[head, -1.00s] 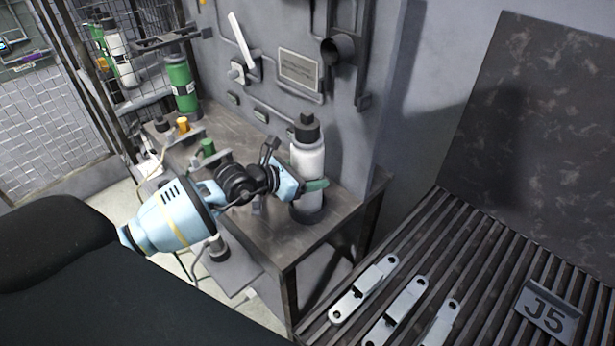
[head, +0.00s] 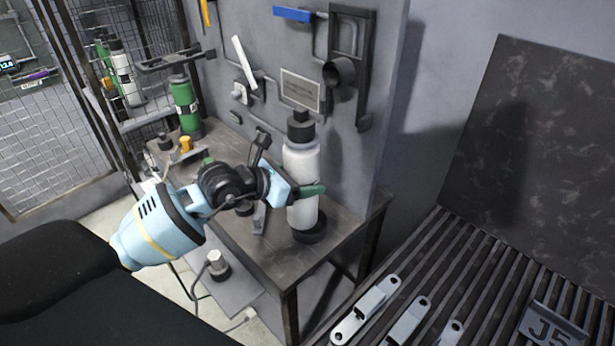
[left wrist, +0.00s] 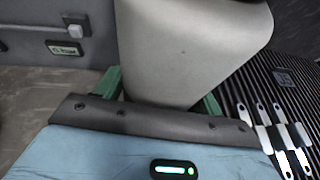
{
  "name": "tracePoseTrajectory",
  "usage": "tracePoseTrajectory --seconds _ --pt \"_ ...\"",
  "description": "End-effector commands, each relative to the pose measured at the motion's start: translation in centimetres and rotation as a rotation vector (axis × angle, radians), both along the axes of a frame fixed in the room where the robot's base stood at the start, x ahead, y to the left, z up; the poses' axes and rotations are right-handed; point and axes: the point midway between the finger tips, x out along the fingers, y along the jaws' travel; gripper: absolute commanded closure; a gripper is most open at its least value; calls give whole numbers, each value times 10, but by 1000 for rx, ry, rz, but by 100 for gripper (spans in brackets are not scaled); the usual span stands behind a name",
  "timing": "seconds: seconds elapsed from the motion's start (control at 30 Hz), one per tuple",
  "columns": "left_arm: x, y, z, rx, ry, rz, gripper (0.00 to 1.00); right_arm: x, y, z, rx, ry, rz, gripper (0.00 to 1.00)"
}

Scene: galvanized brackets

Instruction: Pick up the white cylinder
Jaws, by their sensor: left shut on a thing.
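The white cylinder (head: 302,165) has a black cap and stands nearly upright at the right end of the workbench in the head view. Its lower end is at a black ring-shaped base (head: 312,232); I cannot tell whether it is fully clear of it. My left gripper (head: 304,190), with green fingers, is shut around the cylinder's middle. In the left wrist view the cylinder (left wrist: 190,50) fills the upper middle between the green fingers (left wrist: 160,100). My right gripper is not in view.
The workbench (head: 270,262) also holds a green cylinder (head: 184,105) at its far end and small fittings. A grey panel wall with pipes (head: 340,70) rises close behind the cylinder. At right, a slatted surface (head: 440,260) carries metal brackets (head: 365,310) and a J5 sign (head: 550,328).

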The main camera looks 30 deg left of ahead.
Motion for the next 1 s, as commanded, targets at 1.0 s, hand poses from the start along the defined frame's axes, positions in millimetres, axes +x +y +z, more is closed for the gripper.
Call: tracePoseTrajectory --seconds 1.0 --pt "-146 20 6 -2 -15 0 100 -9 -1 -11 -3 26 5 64"
